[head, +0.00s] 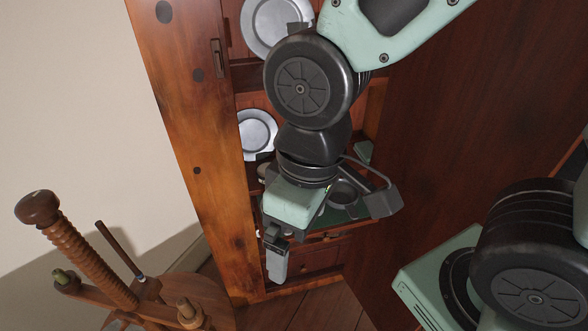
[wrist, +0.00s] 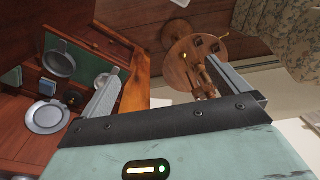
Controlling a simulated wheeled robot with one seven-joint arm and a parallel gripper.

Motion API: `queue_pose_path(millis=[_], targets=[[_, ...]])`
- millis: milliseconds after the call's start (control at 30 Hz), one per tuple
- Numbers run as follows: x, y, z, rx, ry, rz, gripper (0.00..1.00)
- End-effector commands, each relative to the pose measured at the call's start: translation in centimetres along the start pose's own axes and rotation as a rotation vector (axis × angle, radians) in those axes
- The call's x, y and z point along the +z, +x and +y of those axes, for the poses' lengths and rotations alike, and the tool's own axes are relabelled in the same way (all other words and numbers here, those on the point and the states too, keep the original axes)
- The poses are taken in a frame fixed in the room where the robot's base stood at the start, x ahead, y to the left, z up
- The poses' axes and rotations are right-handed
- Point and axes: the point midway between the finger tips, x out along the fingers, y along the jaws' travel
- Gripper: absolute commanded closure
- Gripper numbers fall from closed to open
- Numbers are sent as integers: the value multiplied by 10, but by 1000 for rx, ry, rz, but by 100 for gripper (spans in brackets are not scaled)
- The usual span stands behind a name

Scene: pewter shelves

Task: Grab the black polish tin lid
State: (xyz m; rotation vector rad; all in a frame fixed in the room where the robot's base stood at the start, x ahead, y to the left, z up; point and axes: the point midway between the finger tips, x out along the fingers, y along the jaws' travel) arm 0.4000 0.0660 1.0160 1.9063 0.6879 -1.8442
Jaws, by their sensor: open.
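My gripper (wrist: 168,70) is open and empty in the wrist view, its two fingers wide apart. In the head view my gripper (head: 276,266) hangs in front of the cupboard, with one finger pointing down. I cannot clearly make out the black polish tin lid. A small dark round thing (wrist: 71,98) lies on the shelf at the left of the wrist view, beside a pewter plate and left of the near finger. It may be the lid, but it is too small to tell. My arm hides much of the shelves in the head view.
The wooden cupboard (head: 205,150) holds pewter plates (head: 257,130). The wrist view shows a pewter plate (wrist: 46,117), a grey pan-like vessel (wrist: 60,64) and a small blue box (wrist: 48,88). A wooden screw-post stand (head: 95,262) is at the left. A dark wood panel (head: 460,120) closes the right side.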

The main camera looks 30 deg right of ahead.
Motion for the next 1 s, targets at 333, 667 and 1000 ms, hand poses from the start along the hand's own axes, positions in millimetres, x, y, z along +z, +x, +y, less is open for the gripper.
queue_pose_path(millis=[333, 667, 1000], targets=[[-129, 77, 162, 9, 460, 285, 0], [-143, 120, 370, 276, 776, 495, 0], [-151, 154, 407, 311, 799, 510, 0]])
